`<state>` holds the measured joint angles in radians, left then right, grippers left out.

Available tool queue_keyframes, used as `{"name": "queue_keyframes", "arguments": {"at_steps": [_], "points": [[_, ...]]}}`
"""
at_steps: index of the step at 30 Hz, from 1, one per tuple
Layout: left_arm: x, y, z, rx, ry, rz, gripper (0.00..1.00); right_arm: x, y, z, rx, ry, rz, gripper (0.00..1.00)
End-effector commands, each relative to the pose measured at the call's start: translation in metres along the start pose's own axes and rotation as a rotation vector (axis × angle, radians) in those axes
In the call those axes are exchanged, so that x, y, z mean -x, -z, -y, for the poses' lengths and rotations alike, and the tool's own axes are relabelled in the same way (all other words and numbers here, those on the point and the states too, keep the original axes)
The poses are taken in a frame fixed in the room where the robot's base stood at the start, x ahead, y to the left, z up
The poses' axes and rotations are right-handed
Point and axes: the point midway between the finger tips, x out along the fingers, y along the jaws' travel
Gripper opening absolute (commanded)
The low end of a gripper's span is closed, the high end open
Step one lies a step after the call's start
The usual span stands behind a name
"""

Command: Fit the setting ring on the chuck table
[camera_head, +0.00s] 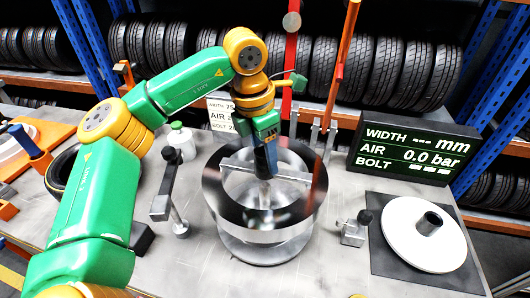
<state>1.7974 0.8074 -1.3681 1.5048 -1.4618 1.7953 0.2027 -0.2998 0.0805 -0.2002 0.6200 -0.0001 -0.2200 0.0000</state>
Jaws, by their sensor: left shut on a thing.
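The setting ring (226,205) is a wide, shiny metal hoop with a flat crossbar over its middle. It is at the centre of the head view, over the round metal chuck table (265,252). The chuck table's lower edge shows below the ring, and parts of the chuck show inside it. I cannot tell whether the ring rests on the table or hangs just above it. My left gripper (265,172) points down at the middle of the ring and is shut on its crossbar. The fingertips are partly hidden. My right gripper is not in view.
A display (415,152) stands at the back right. A white disc with a dark hub (408,222) lies on a black mat to the right. A clamp post (166,195) stands left of the ring and a small block (353,232) right of it. A white bottle (182,142) is behind.

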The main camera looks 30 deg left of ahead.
Motion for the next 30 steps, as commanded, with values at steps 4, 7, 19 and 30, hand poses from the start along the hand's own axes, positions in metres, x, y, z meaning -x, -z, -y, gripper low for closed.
{"name": "queue_keyframes", "arguments": {"at_steps": [4, 7, 19, 30], "points": [[-0.003, 0.0, 0.0, 0.0, 0.0, 0.003, 0.0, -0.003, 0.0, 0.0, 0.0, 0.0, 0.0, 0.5], [-0.005, 0.0, 0.0, 0.0, 0.0, 0.003, 0.0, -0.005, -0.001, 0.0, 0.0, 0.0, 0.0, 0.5], [-0.013, 0.002, 0.0, 0.0, 0.0, 0.003, 0.0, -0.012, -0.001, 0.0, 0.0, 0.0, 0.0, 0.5], [-0.021, 0.003, 0.0, 0.0, 0.0, 0.003, 0.0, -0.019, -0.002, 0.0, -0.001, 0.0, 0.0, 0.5]]}}
